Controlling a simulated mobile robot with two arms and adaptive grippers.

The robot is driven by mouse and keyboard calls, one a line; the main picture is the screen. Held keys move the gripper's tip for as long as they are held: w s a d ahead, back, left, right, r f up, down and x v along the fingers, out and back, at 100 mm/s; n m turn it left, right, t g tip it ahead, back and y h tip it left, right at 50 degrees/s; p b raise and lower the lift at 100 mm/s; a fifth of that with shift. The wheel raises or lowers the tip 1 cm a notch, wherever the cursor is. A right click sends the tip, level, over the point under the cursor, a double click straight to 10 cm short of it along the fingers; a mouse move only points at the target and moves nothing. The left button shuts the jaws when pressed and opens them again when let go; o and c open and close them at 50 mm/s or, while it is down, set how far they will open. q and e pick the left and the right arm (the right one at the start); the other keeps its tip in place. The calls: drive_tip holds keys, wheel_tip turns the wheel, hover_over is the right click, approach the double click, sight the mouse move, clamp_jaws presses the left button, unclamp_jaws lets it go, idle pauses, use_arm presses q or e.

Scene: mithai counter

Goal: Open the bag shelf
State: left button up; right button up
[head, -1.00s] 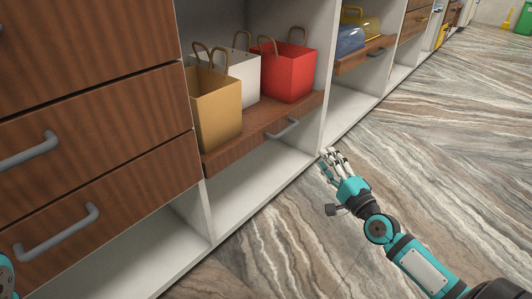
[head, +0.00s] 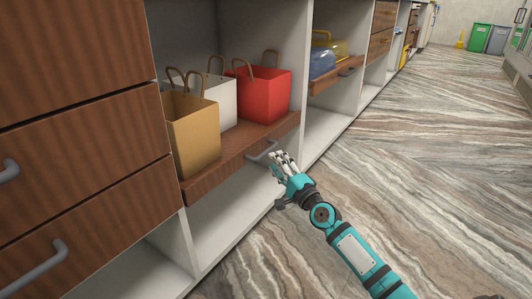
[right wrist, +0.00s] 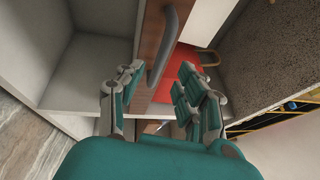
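The bag shelf (head: 225,166) is a brown wooden board in the white cabinet, with a grey bar handle (head: 259,153) on its front. A tan bag (head: 194,133), a white bag (head: 222,98) and a red bag (head: 265,93) stand on it. My right gripper (head: 282,160) is at the right end of the handle, partly covering it. In the right wrist view the handle (right wrist: 162,46) lies ahead, in line with the gap between the spread fingers (right wrist: 158,100). Contact cannot be told. My left gripper is out of view.
Brown drawers (head: 80,130) with grey handles stand at the left. Another shelf (head: 337,75) with blue and yellow items is farther along the cabinet row. The marbled floor (head: 410,160) to the right is clear. Green and grey bins (head: 481,37) stand far back.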

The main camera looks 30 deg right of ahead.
sight(266, 151)
drive_tip(key=w, duration=0.4)
drive_tip(key=w+r+b, duration=0.1)
drive_tip(key=w, duration=0.1)
drive_tip(key=shift+w, duration=0.1)
clamp_jaws()
idle(0.4)
